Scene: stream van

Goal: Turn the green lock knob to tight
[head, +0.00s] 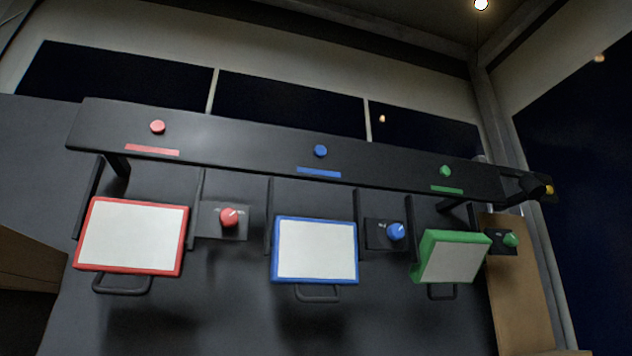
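The green lock knob (510,240) sits on a small dark plate at the right end of the console, right of the green-framed panel (452,258). A light mark shows on the plate to the left of the knob, too small to read. I cannot tell which setting the knob points to. The green-framed panel is tilted, with its thick left side showing. My gripper is not in view.
A red knob (229,217) and a blue knob (396,231) sit beside a red-framed panel (132,236) and a blue-framed panel (315,250). A dark bar (250,140) with red, blue and green buttons runs above them. Handles hang below the panels.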

